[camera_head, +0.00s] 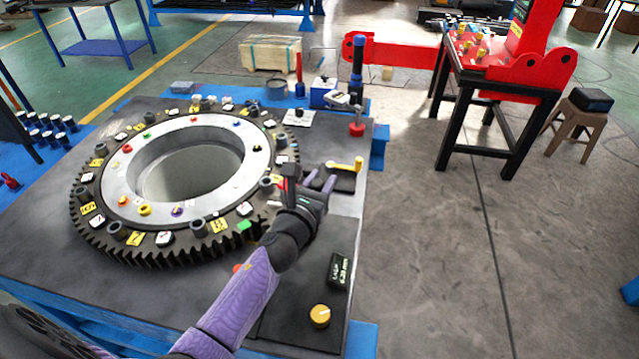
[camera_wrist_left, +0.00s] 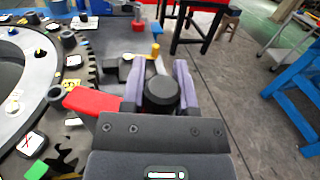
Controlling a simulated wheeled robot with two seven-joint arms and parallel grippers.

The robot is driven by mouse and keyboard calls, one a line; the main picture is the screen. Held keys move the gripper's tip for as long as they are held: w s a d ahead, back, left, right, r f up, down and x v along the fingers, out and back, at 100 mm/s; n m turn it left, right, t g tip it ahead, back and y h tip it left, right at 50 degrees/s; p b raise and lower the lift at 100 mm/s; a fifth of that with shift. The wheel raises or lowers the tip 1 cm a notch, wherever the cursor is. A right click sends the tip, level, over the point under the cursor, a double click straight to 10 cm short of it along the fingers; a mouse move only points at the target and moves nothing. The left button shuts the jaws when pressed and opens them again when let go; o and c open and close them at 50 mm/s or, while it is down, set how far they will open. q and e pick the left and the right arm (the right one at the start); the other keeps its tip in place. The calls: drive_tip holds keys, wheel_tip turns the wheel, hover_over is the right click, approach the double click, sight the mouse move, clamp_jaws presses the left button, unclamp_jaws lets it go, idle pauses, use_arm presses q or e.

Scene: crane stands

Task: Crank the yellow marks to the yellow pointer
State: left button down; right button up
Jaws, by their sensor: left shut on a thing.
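A large dark gear ring (camera_head: 150,248) with a pale inner ring lies on the workbench. Yellow marks (camera_head: 87,209), white marks and colored pegs sit around it. My left gripper (camera_head: 308,180) is right of the gear. In the left wrist view, its purple fingers close on a round black knob (camera_wrist_left: 162,88). Beyond the knob are a pale bar and an upright yellow grip (camera_wrist_left: 155,50). The yellow crank piece (camera_head: 345,164) also shows in the head view. A red pointer-like piece (camera_wrist_left: 92,101) lies by the gear rim. I cannot single out a yellow pointer. My right gripper is not in view.
A display box (camera_head: 340,271) and an orange dial (camera_head: 320,315) are at the bench's front right. Clamps and a blue post stand at its back right. A red machine (camera_head: 525,75) on a black stand is beyond open floor.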

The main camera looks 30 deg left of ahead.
use_arm(q)
drive_tip(key=w+n+y, duration=0.1)
drive_tip(key=w+n+y+b, duration=0.1)
drive_tip(key=y, duration=0.1)
drive_tip(key=w+n+g+y+b, duration=0.1)
drive_tip(key=y, duration=0.1)
drive_tip(key=shift+w+a, duration=0.3)
drive_tip(key=shift+a, duration=0.05)
drive_tip(key=shift+c, duration=1.8)
unclamp_jaws()
drive_tip(key=shift+a, duration=0.1)
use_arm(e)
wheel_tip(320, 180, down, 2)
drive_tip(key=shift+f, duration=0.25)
use_arm(q)
drive_tip(key=shift+s, duration=0.1)
drive_tip(key=p+v, duration=0.1)
drive_tip(key=v, duration=0.9)
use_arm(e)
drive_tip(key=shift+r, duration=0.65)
